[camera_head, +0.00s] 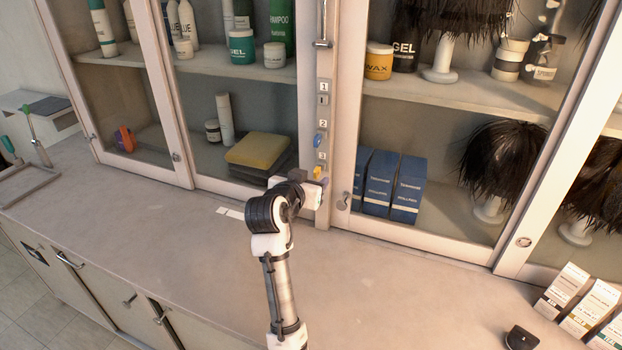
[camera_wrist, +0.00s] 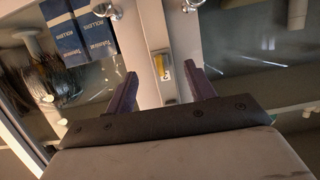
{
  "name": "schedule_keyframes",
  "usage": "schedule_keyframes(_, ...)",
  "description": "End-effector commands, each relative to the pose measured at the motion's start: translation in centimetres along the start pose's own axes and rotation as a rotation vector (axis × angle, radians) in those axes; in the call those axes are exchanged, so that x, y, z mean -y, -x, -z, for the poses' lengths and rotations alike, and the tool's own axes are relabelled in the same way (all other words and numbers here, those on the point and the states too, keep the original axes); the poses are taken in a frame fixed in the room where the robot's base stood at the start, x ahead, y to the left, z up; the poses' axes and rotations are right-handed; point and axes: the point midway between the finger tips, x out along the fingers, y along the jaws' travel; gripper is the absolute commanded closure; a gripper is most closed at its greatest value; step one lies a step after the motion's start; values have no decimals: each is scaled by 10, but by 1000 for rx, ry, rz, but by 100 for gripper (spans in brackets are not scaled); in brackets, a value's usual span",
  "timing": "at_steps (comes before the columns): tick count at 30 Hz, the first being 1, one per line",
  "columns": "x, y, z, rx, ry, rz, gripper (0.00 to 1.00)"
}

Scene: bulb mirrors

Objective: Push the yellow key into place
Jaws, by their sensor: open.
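The yellow key (camera_head: 318,172) is at the slot marked 3, low on the narrow lock panel (camera_head: 324,118) between the cabinet doors. It also shows in the wrist view (camera_wrist: 161,65), small, on the metal plate between my fingers. How deep it sits in its slot I cannot tell. My gripper (camera_wrist: 160,72) is open and empty, with one dark finger on each side of the panel strip. In the head view my gripper (camera_head: 313,187) is just below the key, partly hidden by my wrist. Contact with the key is not visible.
A blue key (camera_head: 318,139) is at slot 2 above; slot 1 (camera_head: 323,99) shows no key. Glass doors with handles (camera_head: 344,201) flank the panel. Blue boxes (camera_head: 378,183) stand behind the right glass. The counter (camera_head: 180,250) below is mostly clear.

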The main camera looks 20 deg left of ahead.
Motion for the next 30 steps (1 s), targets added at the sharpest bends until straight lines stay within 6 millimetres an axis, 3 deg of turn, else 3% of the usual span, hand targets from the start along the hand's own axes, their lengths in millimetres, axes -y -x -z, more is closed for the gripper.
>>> schedule_keyframes(15,0,26,0,-2,0,2,46)
schedule_keyframes(30,0,32,0,-1,0,1,46)
